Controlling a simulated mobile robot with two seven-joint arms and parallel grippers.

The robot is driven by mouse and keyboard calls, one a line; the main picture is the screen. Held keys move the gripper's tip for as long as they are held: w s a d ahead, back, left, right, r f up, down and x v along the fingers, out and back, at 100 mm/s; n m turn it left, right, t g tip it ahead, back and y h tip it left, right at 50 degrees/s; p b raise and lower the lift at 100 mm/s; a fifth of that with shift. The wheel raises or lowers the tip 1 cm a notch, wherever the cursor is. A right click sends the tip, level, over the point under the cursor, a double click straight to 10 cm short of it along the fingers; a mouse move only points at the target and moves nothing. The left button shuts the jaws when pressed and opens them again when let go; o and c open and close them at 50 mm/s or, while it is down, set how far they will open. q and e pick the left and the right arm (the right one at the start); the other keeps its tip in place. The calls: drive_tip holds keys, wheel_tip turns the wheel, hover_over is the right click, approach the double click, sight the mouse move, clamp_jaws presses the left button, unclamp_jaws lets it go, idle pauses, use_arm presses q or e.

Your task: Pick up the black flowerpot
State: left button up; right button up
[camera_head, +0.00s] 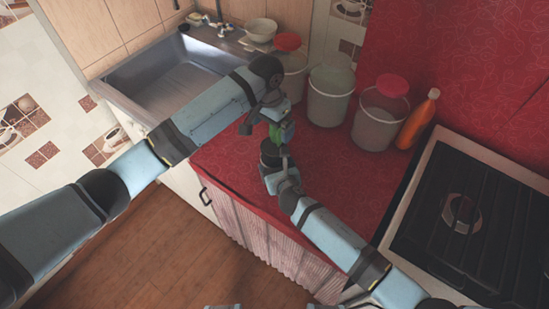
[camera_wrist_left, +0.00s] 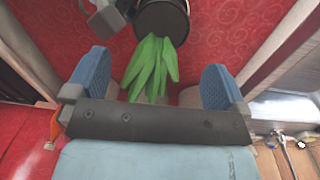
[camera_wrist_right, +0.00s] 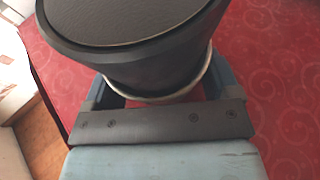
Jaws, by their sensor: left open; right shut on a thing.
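The black flowerpot (camera_head: 268,149) is held above the red counter in the head view, with its green leaves (camera_head: 283,132) next to it. My right gripper (camera_head: 283,166) is shut on the pot. In the right wrist view the pot (camera_wrist_right: 135,50) fills the space between the fingers, its flat dark round face towards the camera. My left gripper (camera_head: 277,114) is open. In the left wrist view the green leaves (camera_wrist_left: 150,68) reach between its blue fingers, with the pot (camera_wrist_left: 162,20) beyond them. Whether the fingers touch the leaves I cannot tell.
Several lidded bins (camera_head: 330,90) stand along the back of the red counter (camera_head: 340,180), next to an orange bottle (camera_head: 418,120). A black stove (camera_head: 470,210) is at right and a metal sink (camera_head: 175,75) at left. Counter around the bins' front is clear.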

sight(273, 146)
use_arm(q)
drive_tip(key=m, duration=0.2)
drive_tip(key=a+m+h, duration=0.1)
drive_tip(key=m, duration=0.1)
drive_tip(key=a+m, duration=0.1)
drive_tip(key=m, duration=0.1)
drive_tip(key=shift+w+r+h, duration=0.15)
drive_tip(key=shift+r+h, duration=0.15)
drive_tip(key=shift+r, duration=0.1)
drive_tip(key=f+m, duration=0.2)
drive_tip(key=f, duration=0.1)
drive_tip(key=d+f+m+h, duration=0.1)
drive_tip(key=f+m, duration=0.1)
drive_tip(key=f, duration=0.1)
drive_tip(key=d+f+m, duration=0.1)
drive_tip(key=f+m, duration=0.1)
drive_tip(key=f, duration=0.2)
drive_tip(key=shift+s+d+m+g+h, duration=0.2)
drive_tip(key=shift+d+m+g+h, duration=0.1)
drive_tip(key=shift+h, duration=0.1)
drive_tip(key=shift+c, duration=0.5)
